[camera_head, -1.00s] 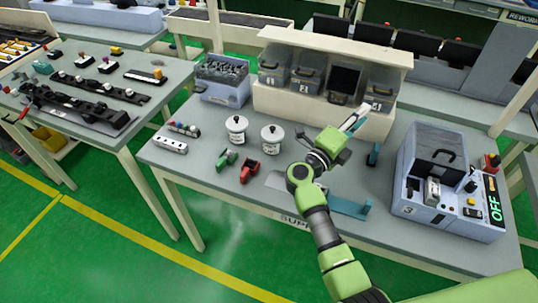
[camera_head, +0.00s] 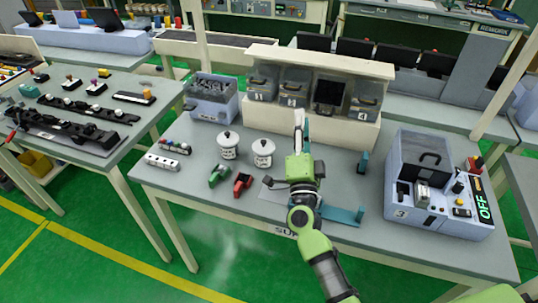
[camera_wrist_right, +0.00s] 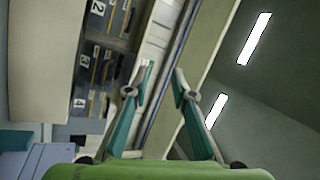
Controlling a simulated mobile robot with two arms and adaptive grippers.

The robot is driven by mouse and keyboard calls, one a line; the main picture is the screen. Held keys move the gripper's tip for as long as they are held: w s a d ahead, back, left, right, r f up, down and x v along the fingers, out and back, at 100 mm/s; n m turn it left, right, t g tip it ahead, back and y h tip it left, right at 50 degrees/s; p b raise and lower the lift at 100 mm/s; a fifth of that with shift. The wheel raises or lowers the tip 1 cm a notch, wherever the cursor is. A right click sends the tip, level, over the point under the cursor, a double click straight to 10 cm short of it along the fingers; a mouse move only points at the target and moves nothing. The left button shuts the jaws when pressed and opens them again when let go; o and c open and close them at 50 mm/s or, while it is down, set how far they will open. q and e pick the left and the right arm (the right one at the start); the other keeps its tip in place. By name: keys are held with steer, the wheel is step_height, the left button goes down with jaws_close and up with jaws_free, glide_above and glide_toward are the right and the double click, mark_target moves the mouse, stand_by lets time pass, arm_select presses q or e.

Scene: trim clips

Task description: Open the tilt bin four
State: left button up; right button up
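Tilt bin four (camera_head: 366,103) is the rightmost bin in the cream cabinet (camera_head: 300,124) at the back of the table. It has a dark handle and a label 4, and it looks shut. It also shows in the right wrist view (camera_wrist_right: 88,88), turned sideways at the left. My right gripper (camera_head: 299,116) is in front of the cabinet, left of bin four and apart from it. In the right wrist view its two fingers (camera_wrist_right: 164,68) are apart with nothing between them. My left gripper is not in view.
Other bins (camera_head: 294,88) sit left of bin four; the third shows a dark front. A machine with an OFF display (camera_head: 483,206) is at the right. Two white jars (camera_head: 263,153) stand left of my right arm.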

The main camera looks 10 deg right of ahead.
steer(key=s+a+f+n+g+y, duration=0.2)
steer(key=s+a+f+n+y, duration=0.2)
steer(key=a+n+y, duration=0.5)
steer(key=shift+a+f+n+g+y, duration=0.3)
steer(key=shift+a+f+n, duration=0.05)
steer(key=shift+f+n, duration=0.35)
steer(key=shift+s, duration=0.1)
